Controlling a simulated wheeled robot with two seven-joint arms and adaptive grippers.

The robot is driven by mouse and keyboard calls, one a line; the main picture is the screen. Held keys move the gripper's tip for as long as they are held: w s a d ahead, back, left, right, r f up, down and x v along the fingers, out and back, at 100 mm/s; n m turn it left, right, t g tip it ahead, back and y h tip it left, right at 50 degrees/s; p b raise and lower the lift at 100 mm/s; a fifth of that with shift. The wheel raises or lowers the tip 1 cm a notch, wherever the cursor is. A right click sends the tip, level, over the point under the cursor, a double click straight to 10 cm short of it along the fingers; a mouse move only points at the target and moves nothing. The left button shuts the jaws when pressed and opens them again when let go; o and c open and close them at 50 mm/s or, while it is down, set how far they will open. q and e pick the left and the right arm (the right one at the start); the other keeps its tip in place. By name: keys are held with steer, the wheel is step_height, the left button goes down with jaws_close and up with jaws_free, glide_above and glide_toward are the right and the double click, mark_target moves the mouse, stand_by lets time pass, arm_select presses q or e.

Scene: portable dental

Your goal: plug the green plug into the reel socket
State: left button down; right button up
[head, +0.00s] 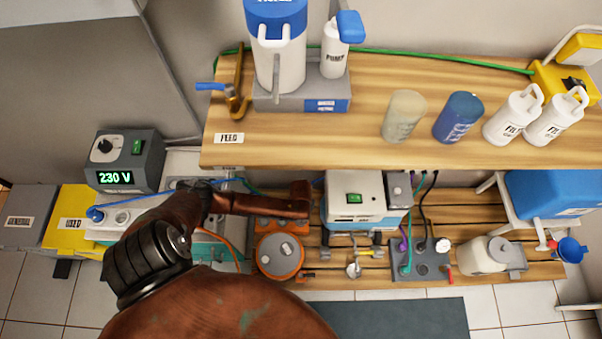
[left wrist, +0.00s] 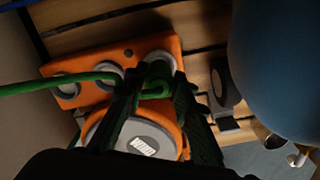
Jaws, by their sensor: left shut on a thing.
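The orange reel (head: 280,257) sits on the lower slatted shelf, partly covered by my left arm in the head view. In the left wrist view its orange socket panel (left wrist: 88,95) carries several round grey sockets, and the grey-centred drum (left wrist: 148,138) is below. My left gripper (left wrist: 158,92) has its dark fingers shut on the green plug (left wrist: 155,90), over the panel's right-hand socket (left wrist: 160,62). The green cable (left wrist: 45,85) runs off to the left. The fingers hide the plug's front, so I cannot tell whether it is in the socket. My right gripper is not in view.
A white-grey unit with a green switch (head: 357,200) stands right of the reel, near a grey plate with several cables (head: 420,262). The upper wooden shelf (head: 350,120) overhangs behind. A 230 V box (head: 125,160) stands at left. A large blue rounded shape (left wrist: 285,60) fills the wrist view's right.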

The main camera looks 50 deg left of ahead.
arm_select(q)
steer(key=shift+f+b, duration=0.3)
steer(key=shift+f, duration=0.3)
stand_by(0.6)
steer(key=shift+f, duration=0.2)
steer(key=shift+f+b, duration=0.2)
steer(key=shift+b, duration=0.1)
steer(key=c, duration=1.5)
jaws_free()
steer(key=shift+r, duration=0.1)
step_height(320, 180, up, 12)
steer(key=shift+f, duration=0.1)
